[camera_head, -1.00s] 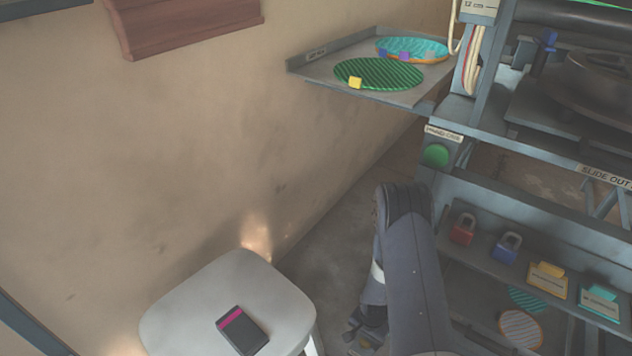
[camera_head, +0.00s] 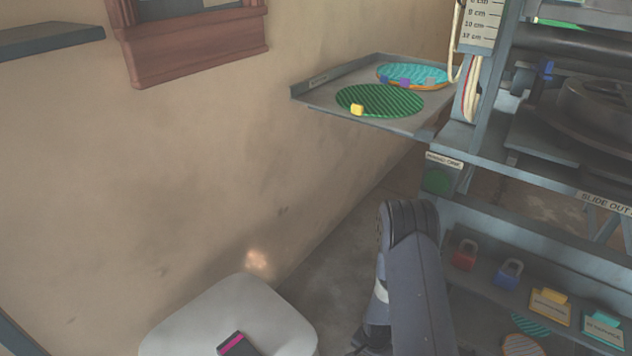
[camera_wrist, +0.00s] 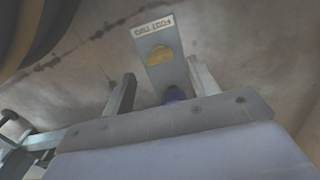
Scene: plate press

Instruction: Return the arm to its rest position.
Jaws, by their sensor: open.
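My arm (camera_head: 415,270) stands at the lower middle of the head view, beside the press frame, with its upper joint raised. My gripper (camera_wrist: 160,82) shows in the wrist view with its two fingers spread apart. Between and beyond the fingers is a grey plate (camera_wrist: 168,74) with a pale label, a yellow knob (camera_wrist: 161,55) and a purple part (camera_wrist: 174,94). It appears to be beyond the fingers, and I see no grip on it. In the head view the gripper is mostly hidden behind my arm.
A wall tray (camera_head: 325,98) holds a green striped disc (camera_head: 385,102) and a turquoise one (camera_head: 415,74). Padlocks (camera_head: 465,254) and tags (camera_head: 550,307) sit below. A white stool (camera_head: 190,320) holds a phone-like object (camera_head: 238,345).

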